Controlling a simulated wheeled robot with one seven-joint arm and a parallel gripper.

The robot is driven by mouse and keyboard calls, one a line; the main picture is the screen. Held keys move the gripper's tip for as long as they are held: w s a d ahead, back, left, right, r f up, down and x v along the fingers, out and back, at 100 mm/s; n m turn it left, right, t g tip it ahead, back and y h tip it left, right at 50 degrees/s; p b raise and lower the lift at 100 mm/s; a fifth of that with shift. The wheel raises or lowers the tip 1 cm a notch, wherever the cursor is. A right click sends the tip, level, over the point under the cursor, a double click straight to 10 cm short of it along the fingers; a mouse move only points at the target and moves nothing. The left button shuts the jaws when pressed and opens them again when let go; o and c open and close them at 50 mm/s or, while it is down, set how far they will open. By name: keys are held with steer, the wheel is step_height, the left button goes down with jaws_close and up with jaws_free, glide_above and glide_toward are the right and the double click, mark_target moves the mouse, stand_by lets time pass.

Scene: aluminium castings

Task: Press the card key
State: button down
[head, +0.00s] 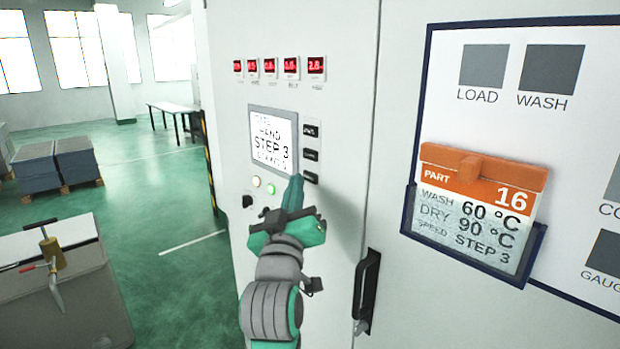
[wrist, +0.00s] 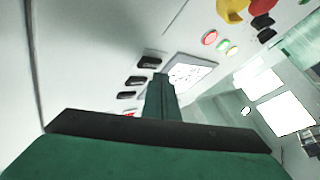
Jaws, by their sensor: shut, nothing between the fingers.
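Three small black keys stand in a column right of the screen (head: 272,143) on the white cabinet: a top key (head: 311,130), a middle key (head: 311,155) and a bottom key (head: 311,178). Their labels are too small to read, so I cannot tell which is the card key. Black keys (wrist: 135,80) also show in the wrist view, beside the fingers. My gripper (head: 296,180) is shut and empty, its tips close to the panel just left of the bottom key. In the wrist view my gripper (wrist: 160,80) overlaps the screen's edge; contact cannot be told.
Red number readouts (head: 279,66) sit above the screen, small round lights (head: 263,185) below it. A black door handle (head: 367,290) juts out lower right. A card marked PART 16 (head: 480,210) sits in a holder at right. Open green floor lies left.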

steer(key=shift+w+d, duration=0.1)
steer(key=shift+w+d, duration=0.15)
steer(key=shift+d, duration=0.1)
stand_by(0.3)
steer(key=shift+w+d, duration=0.25)
steer(key=shift+d, duration=0.05)
stand_by(1.0)
steer(key=shift+a, duration=0.1)
steer(key=shift+s+a, duration=0.5)
steer(key=shift+a, duration=0.05)
steer(key=s+a, duration=0.1)
steer(key=a, duration=0.1)
steer(key=s+a, duration=0.2)
stand_by(0.6)
stand_by(0.4)
